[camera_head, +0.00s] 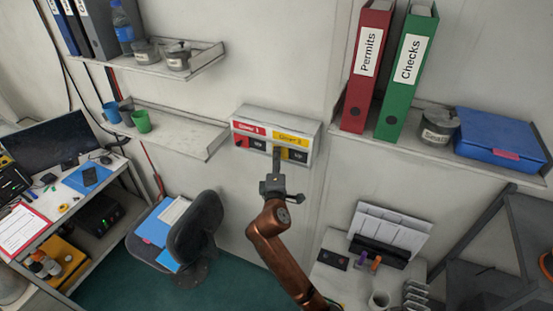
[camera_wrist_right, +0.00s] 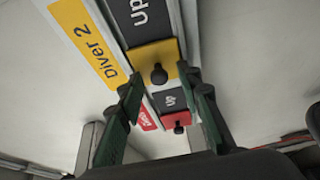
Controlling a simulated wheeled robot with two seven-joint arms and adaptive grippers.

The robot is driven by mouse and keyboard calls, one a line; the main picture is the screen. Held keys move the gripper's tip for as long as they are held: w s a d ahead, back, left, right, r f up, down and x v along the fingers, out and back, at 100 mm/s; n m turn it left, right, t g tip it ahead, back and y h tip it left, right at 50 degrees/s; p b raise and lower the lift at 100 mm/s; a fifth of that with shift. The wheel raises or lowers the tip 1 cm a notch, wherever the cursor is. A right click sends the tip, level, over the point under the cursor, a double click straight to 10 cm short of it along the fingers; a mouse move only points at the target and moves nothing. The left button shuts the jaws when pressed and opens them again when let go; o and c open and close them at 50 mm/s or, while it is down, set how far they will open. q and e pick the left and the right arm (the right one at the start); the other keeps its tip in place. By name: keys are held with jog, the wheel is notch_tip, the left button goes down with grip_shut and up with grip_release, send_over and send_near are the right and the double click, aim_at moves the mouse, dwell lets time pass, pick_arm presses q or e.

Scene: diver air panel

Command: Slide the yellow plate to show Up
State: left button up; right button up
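The yellow plate (camera_head: 284,153) is on the right half of a white wall panel (camera_head: 265,115), below the yellow Diver 2 label (camera_head: 290,137). In the right wrist view the yellow plate (camera_wrist_right: 152,55) has a black knob (camera_wrist_right: 158,74), and a dark field reading Up (camera_wrist_right: 140,15) shows beside it. My right gripper (camera_head: 277,152) is in front of the plate, partly hiding it. In the wrist view its two fingers (camera_wrist_right: 162,88) are apart, one on each side of the knob, with gaps visible. My left gripper is not in view.
A red plate (camera_wrist_right: 176,119) with its own knob and Up field is beside the yellow one, under the red label (camera_head: 248,128). A shelf with binders (camera_head: 405,75) is to the right, a shelf with cups (camera_head: 180,132) to the left. A chair (camera_head: 195,230) stands below left.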

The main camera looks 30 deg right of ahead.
jog(key=v, duration=1.2)
jog(key=shift+d, duration=0.1)
